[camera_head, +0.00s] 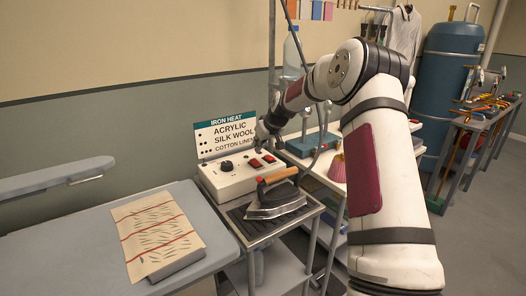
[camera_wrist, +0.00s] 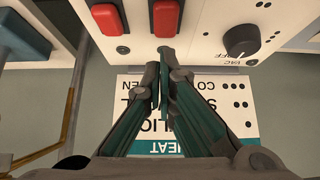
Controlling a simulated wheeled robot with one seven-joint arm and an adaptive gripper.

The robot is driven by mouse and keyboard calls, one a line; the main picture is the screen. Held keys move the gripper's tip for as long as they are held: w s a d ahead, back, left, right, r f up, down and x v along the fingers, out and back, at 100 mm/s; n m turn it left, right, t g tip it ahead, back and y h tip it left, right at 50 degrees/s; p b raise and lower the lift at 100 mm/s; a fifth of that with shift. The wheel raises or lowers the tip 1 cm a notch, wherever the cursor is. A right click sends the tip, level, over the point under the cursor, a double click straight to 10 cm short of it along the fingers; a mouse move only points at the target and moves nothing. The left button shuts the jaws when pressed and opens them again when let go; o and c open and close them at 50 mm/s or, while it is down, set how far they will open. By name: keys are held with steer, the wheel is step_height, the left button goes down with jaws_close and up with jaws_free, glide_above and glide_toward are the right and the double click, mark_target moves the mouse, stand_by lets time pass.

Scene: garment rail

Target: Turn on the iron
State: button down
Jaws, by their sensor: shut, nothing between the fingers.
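The iron (camera_head: 275,201), with a wooden handle and dark metal body, rests on a dark ribbed stand beside the ironing board. Behind it is a white control box (camera_head: 236,182) with a black knob (camera_head: 226,166) and two red rocker switches (camera_head: 262,160). In the wrist view, the knob (camera_wrist: 240,40) is at the right, with the left red switch (camera_wrist: 107,18) and the right red switch (camera_wrist: 166,15) at the top. My gripper (camera_wrist: 163,55) is shut and empty, its tips close to the right red switch's near edge. I cannot tell whether they touch it.
An upright IRON HEAT sign (camera_head: 226,136) stands behind the box, close to my gripper. A grey ironing board (camera_head: 80,240) bears a patterned cloth (camera_head: 157,232). A blue device (camera_head: 312,144) and a pink item (camera_head: 337,167) stand to the right. A cable rises from the iron.

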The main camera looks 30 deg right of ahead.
steer(key=s+r, duration=0.6)
steer(key=s, duration=0.1)
steer(key=shift+s, duration=0.4)
steer(key=shift+d, duration=0.15)
steer(key=s+a+r+g, duration=0.1)
steer(key=s+a+r, duration=0.2)
steer(key=s+a, duration=0.25)
steer(key=s+a+r+n, duration=0.1)
steer(key=s+a+r, duration=0.2)
steer(key=s+a, duration=0.3)
steer(key=s+a+r+g, duration=0.1)
steer(key=s+a+r, duration=0.25)
steer(key=a, duration=0.35)
steer(key=s+a+f, duration=0.1)
steer(key=s+a, duration=0.1)
steer(key=s, duration=0.6)
steer(key=s+a+f+m, duration=0.1)
steer(key=s+a, duration=0.2)
steer(key=s, duration=0.6)
steer(key=s+a, duration=0.2)
steer(key=s, duration=0.7)
steer(key=shift+s+a+f+g, duration=0.2)
steer(key=shift+a+f+g, duration=0.05)
steer(key=shift+f+g, duration=0.15)
